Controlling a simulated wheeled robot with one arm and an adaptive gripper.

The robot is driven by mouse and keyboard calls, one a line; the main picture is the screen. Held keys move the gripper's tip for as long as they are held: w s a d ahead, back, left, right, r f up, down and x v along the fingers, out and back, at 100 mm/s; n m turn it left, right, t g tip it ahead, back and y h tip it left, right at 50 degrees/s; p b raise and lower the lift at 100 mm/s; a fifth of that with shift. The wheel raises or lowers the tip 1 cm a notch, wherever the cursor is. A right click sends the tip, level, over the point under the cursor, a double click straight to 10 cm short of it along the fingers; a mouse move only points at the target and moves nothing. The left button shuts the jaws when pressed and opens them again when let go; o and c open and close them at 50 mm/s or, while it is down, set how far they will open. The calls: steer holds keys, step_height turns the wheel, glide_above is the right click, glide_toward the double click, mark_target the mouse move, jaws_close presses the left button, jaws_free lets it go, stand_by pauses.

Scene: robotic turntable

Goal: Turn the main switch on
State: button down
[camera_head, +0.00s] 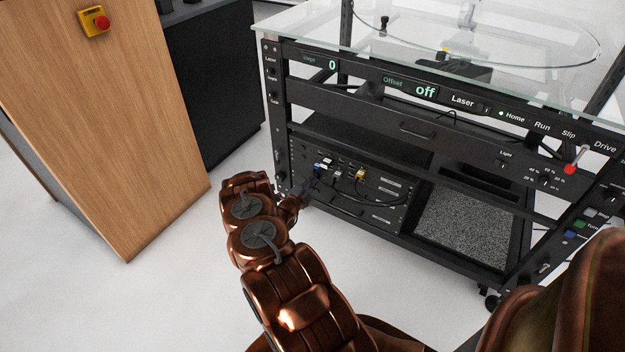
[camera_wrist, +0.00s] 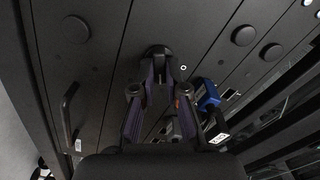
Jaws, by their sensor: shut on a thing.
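In the wrist view, the fingertips of my gripper (camera_wrist: 159,72) are brought together on a round black rotary switch (camera_wrist: 157,50) that sticks out of a dark panel. I take it to be the main switch; no label for it is readable. The fingertips cover part of it, so its turned position cannot be told. In the head view, my gripper (camera_head: 303,191) reaches the left end of the lower rack unit (camera_head: 372,206) in the black turntable frame. The switch is hidden there behind my gripper.
Close to my fingers is a blue plug (camera_wrist: 208,92); other plugs and cables run along the rack. A wooden cabinet (camera_head: 110,130) with a red emergency button (camera_head: 102,22) is at left. Pale floor lies between.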

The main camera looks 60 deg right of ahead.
steer(key=m+b, duration=0.1)
steer(key=m, duration=0.4)
stand_by(0.6)
steer(key=c, duration=1.2)
jaws_free()
steer(key=shift+f, duration=0.1)
steer(key=shift+a, duration=0.1)
steer(key=a, duration=1.2)
steer(key=shift+s, duration=0.3)
steer(key=shift+w, duration=0.1)
